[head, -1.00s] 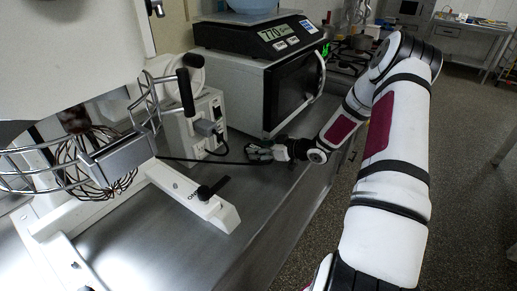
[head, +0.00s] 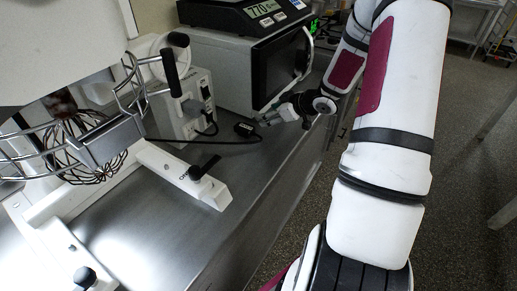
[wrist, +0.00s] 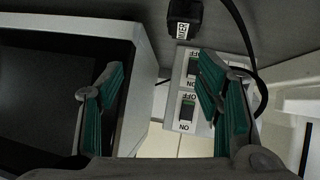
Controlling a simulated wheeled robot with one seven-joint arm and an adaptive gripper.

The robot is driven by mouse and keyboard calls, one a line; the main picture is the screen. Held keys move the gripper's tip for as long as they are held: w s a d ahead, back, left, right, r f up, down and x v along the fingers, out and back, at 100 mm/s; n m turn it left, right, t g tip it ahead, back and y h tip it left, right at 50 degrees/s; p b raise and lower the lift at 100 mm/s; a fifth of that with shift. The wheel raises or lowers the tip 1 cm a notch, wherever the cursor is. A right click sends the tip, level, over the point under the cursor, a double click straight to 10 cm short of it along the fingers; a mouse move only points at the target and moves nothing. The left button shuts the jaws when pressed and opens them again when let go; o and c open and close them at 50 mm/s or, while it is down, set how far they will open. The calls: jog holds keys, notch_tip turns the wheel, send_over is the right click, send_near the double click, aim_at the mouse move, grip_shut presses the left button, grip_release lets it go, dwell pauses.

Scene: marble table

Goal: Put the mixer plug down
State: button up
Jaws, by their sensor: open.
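The mixer plug (head: 244,129) is a small black block lying on the steel counter, with a black cable running from it to the left. In the wrist view the plug (wrist: 185,20) shows at the top edge with a white label, partly cut off. My gripper (head: 264,118) is just right of the plug, apart from it. In the wrist view my gripper (wrist: 160,70) has its teal-padded fingers spread wide with nothing between them.
The microwave (head: 232,75), with a scale (head: 250,15) on top, stands behind. The mixer's white base (head: 165,165) is at left. The front counter is clear.

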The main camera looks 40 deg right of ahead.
jog(key=s+a+r+m+g+h, duration=0.25)
jog(key=s+a+r, duration=0.2)
jog(key=r, duration=0.45)
jog(key=s+a+r+m+g+h, duration=0.1)
jog(key=s+a+r+h, duration=0.4)
jog(key=r, duration=0.5)
jog(key=s+a+r+g+y, duration=0.1)
jog(key=s+a+g+y, duration=0.2)
jog(key=s+a, duration=1.6)
jog(key=s+y, duration=0.1)
jog(key=y, duration=0.2)
jog(key=shift+s+a+r, duration=0.15)
jog(key=shift+s+r, duration=0.05)
jog(key=shift+r+m, duration=0.1)
jog(key=shift+m, duration=0.15)
